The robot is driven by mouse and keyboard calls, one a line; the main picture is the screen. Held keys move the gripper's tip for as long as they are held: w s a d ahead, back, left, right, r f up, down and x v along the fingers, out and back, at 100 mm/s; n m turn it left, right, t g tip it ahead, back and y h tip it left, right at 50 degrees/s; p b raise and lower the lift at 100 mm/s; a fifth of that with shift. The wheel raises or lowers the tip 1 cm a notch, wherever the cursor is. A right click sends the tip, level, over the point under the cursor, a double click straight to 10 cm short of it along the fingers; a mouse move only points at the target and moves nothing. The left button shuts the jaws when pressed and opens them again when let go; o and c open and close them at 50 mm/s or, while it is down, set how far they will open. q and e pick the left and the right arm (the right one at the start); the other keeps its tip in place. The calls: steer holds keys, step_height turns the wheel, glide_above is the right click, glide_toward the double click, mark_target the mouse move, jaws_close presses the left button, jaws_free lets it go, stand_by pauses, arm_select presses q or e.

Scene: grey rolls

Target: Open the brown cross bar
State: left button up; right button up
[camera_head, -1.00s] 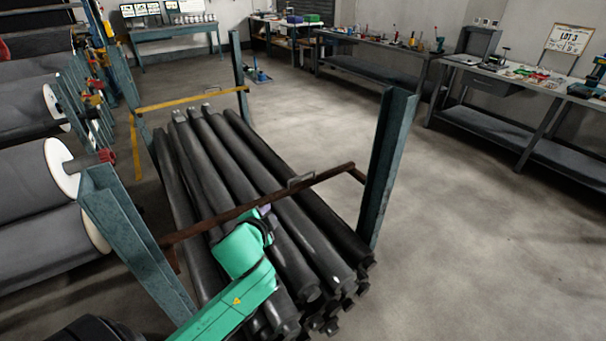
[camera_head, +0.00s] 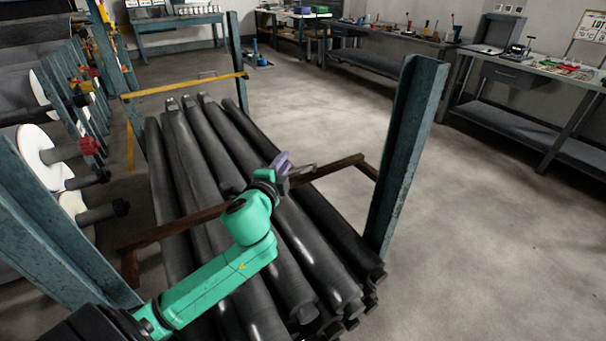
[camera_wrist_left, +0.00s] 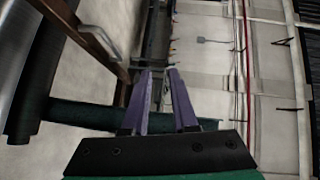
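The brown cross bar (camera_head: 334,168) spans the near end of the rack, between the left and right teal posts, above the black rolls. My green left arm crosses in front of its middle part and hides it. Its grey handle (camera_head: 302,171) shows just right of my left gripper (camera_head: 282,160). In the left wrist view, the bar (camera_wrist_left: 78,27) and its handle (camera_wrist_left: 104,42) lie left of the purple fingers. The left gripper (camera_wrist_left: 160,72) is open there, with an empty gap between its fingers. My right gripper is not in view.
Long black rolls (camera_head: 215,150) lie in the rack below my arm. The right post (camera_head: 405,150) and left post (camera_head: 60,235) stand upright. A yellow bar (camera_head: 185,86) crosses the far end. The floor (camera_head: 490,220) on the right is clear.

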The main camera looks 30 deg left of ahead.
arm_select(q)
steer(key=b, duration=0.7)
glide_toward(299, 169)
steer(key=s, duration=0.1)
steer(key=b+x, duration=0.2)
steer(key=x, duration=1.2)
steer(key=shift+w+a+f, duration=0.1)
steer(key=shift+f, duration=0.05)
jaws_close()
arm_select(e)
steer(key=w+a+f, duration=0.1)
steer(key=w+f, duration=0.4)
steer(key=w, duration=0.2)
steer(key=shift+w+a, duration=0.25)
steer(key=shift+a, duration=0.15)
arm_select(q)
steer(key=shift+f, duration=0.1)
